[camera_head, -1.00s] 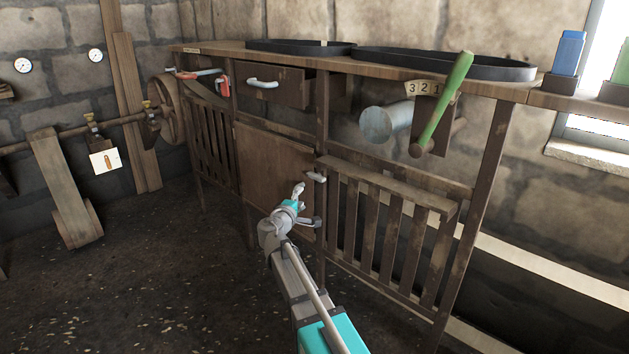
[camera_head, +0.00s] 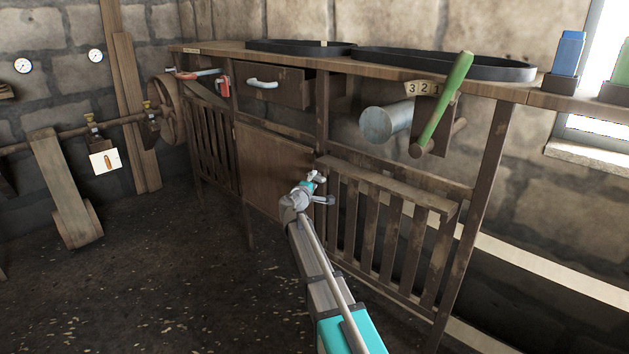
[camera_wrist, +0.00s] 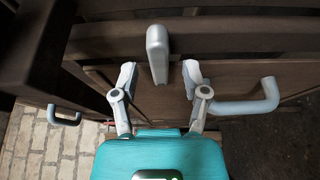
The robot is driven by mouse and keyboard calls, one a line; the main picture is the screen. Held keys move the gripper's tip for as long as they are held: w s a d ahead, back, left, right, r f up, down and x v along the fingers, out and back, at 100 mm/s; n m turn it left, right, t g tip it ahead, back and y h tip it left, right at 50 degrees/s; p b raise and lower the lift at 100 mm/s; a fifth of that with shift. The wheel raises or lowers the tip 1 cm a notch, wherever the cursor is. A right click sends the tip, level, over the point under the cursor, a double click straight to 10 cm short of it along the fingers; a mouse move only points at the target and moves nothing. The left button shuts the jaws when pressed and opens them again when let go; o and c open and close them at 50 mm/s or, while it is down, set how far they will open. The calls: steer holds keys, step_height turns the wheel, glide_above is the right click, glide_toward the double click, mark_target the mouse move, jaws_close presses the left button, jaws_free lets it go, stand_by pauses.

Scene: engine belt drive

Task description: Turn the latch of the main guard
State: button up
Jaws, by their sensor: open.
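The latch (camera_wrist: 157,52) is a short grey lever in the wrist view. It stands between and just beyond the tips of my gripper (camera_wrist: 159,77). The fingers are apart, one on each side, and nothing is gripped. I cannot tell whether either finger touches the latch. In the head view my gripper (camera_head: 316,178) is at the right edge of a plain brown wooden panel (camera_head: 268,160), which appears to be the main guard. There my gripper hides the latch.
A grey bar handle (camera_wrist: 245,100) is close to the right finger in the wrist view. A slatted guard (camera_head: 390,225) is right of my gripper in the head view. Above are a drawer with a pale handle (camera_head: 263,84) and a green lever (camera_head: 445,100).

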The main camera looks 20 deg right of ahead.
steer(key=shift+w+d, duration=0.35)
steer(key=shift+w, duration=0.1)
jaws_close()
